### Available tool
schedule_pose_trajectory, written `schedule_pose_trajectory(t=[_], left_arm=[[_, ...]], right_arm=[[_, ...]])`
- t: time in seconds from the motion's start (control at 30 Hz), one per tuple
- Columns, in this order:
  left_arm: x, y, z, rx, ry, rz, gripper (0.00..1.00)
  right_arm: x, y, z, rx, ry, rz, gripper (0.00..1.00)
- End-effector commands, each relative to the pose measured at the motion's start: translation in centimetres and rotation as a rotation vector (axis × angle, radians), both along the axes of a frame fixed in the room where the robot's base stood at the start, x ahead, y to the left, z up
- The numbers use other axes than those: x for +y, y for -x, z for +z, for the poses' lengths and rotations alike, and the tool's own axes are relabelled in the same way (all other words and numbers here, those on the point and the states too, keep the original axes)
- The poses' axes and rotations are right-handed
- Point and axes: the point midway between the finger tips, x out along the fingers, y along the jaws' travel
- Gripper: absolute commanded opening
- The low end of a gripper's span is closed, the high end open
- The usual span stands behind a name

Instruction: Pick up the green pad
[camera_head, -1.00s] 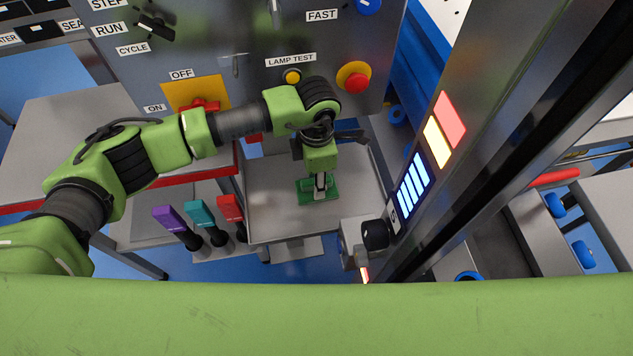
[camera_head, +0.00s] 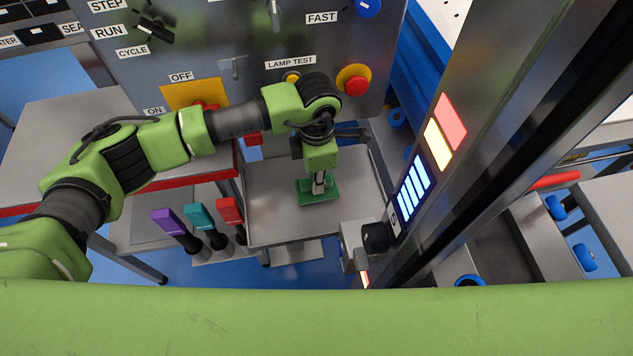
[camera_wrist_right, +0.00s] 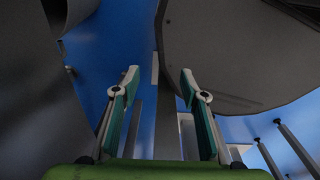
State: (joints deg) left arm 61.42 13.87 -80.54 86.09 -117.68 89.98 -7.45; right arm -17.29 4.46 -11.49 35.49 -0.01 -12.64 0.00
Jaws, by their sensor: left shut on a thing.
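The green pad (camera_head: 305,197) is at the grey tray-like surface (camera_head: 273,225) below the control panel, in the middle of the head view. My left gripper (camera_head: 319,188) points down from above and is shut on the pad; its fingers cover the pad's middle. I cannot tell whether the pad still touches the surface. My right gripper (camera_wrist_right: 160,78) shows only in the right wrist view, open, with nothing between its teal-lined fingers.
The panel (camera_head: 250,95) with a red button (camera_head: 355,84) stands just behind the arm. Purple, teal and red handles (camera_head: 230,211) stand left of the tray. A dark column (camera_head: 465,130) with lit bars rises on the right.

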Motion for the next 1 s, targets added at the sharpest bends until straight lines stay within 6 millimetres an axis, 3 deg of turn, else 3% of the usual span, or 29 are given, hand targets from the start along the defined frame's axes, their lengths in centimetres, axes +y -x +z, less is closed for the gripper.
schedule_pose_trajectory(t=[0.17, 0.4, 0.7, 1.0], left_arm=[[0.0, 1.0, 2.6, -0.005, 0.002, -0.003, 0.0], [0.2, 5.2, 7.5, -0.008, 0.001, -0.006, 0.0], [0.4, 11.4, 10.0, -0.004, 0.001, -0.005, 0.0], [0.6, 13.9, 11.4, -0.002, 0.001, 0.0, 0.0]], right_arm=[[0.1, -0.1, -1.0, -0.001, -0.001, 0.0, 0.4], [0.1, -0.2, -2.7, -0.003, -0.002, 0.0, 0.4], [0.0, -0.2, -4.5, -0.004, -0.001, 0.0, 0.4], [-0.2, -0.3, -5.0, -0.004, 0.002, 0.001, 0.4]])
